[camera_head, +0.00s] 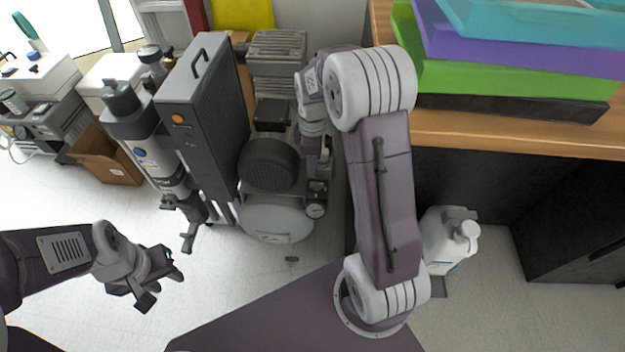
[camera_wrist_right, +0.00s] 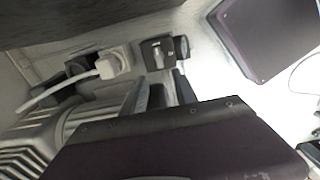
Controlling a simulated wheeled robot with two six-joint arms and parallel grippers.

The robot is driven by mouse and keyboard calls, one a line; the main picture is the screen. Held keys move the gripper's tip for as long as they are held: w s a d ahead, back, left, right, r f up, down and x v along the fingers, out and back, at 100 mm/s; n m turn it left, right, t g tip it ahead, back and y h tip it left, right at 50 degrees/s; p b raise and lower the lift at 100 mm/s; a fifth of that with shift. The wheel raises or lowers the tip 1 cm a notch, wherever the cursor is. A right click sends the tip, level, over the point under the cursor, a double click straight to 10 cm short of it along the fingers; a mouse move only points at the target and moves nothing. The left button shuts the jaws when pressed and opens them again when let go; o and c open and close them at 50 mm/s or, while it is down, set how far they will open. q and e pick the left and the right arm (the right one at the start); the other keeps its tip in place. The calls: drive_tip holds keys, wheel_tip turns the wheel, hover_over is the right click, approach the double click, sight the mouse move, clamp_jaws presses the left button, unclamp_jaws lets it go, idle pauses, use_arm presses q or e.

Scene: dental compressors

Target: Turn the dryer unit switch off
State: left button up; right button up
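A tall dark grey unit (camera_head: 205,110) with a top handle and an orange round spot stands left of the compressor in the head view; I cannot tell for sure that it is the dryer unit. In the right wrist view, a small black box with a grey switch-like part (camera_wrist_right: 158,52) sits beside a white plug (camera_wrist_right: 114,63). My right gripper (camera_head: 322,165) reaches down over the compressor, largely hidden among its parts. In the wrist view its fingers (camera_wrist_right: 165,92) seem apart and empty, just short of the black box. My left gripper (camera_head: 162,285) is open and empty over the floor.
The compressor motor (camera_head: 268,165) and white tank (camera_head: 278,222) stand below my right wrist. A wooden desk (camera_head: 490,132) with coloured trays (camera_head: 500,55) is to the right. A white jug (camera_head: 447,240) stands under it. A cardboard box (camera_head: 105,158) is at left.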

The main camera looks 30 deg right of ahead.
sight(313, 183)
wheel_tip(313, 183, down, 9)
drive_tip(key=b, duration=0.5)
drive_tip(key=shift+r, duration=0.2)
clamp_jaws()
